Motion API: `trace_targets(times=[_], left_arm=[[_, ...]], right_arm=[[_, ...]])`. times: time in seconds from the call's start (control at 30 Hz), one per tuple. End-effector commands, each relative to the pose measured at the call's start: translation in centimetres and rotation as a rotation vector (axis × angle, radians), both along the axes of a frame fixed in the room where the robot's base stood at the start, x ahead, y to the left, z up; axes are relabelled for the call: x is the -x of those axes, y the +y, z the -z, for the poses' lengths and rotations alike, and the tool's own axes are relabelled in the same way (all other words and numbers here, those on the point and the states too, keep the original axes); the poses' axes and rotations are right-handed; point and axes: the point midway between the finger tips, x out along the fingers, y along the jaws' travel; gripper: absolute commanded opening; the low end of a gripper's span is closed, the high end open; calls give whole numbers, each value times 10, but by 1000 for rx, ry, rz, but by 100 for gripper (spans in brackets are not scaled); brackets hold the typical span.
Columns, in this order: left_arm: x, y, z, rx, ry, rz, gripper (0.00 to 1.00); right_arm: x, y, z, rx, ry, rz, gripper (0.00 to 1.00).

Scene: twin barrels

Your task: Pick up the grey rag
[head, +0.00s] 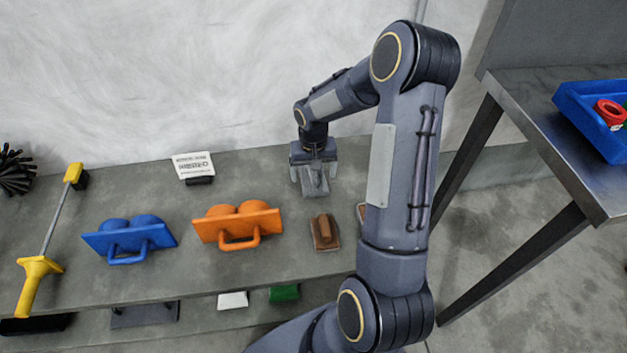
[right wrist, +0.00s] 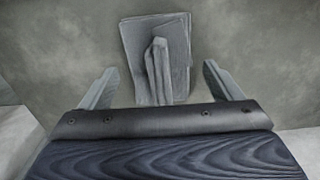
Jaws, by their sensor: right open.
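The grey rag (head: 315,184) lies on the grey shelf top near the wall. In the right wrist view the rag (right wrist: 133,45) is a flat folded cloth with a raised ridge in its middle. My right gripper (head: 311,178) is above the rag and points down at it. In the right wrist view its two fingers (right wrist: 157,84) are spread apart, one on each side of the rag's near part, with nothing held between them. I cannot tell the exact height of the fingertips above the shelf. My left gripper is not in view.
On the shelf top (head: 270,272) stand an orange float (head: 237,224), a blue float (head: 130,239), a brown wooden-handled tool (head: 325,232), a yellow-handled tool (head: 38,272) and a white sign (head: 193,166). A metal table (head: 538,112) with a blue tray (head: 588,122) is at right.

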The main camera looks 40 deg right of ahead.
Motion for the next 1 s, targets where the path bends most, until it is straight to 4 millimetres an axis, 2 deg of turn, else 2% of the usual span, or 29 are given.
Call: trace_targets(times=[0.03,0.23,0.6,0.87,1.0], left_arm=[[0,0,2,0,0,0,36],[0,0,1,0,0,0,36],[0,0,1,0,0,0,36],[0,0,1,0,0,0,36],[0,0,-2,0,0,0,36]], right_arm=[[0,0,5,0,1,0,85],[0,0,4,0,-1,0,85],[0,0,4,0,-1,0,37],[0,0,3,0,-1,0,36],[-1,0,-5,1,-3,0,36]])
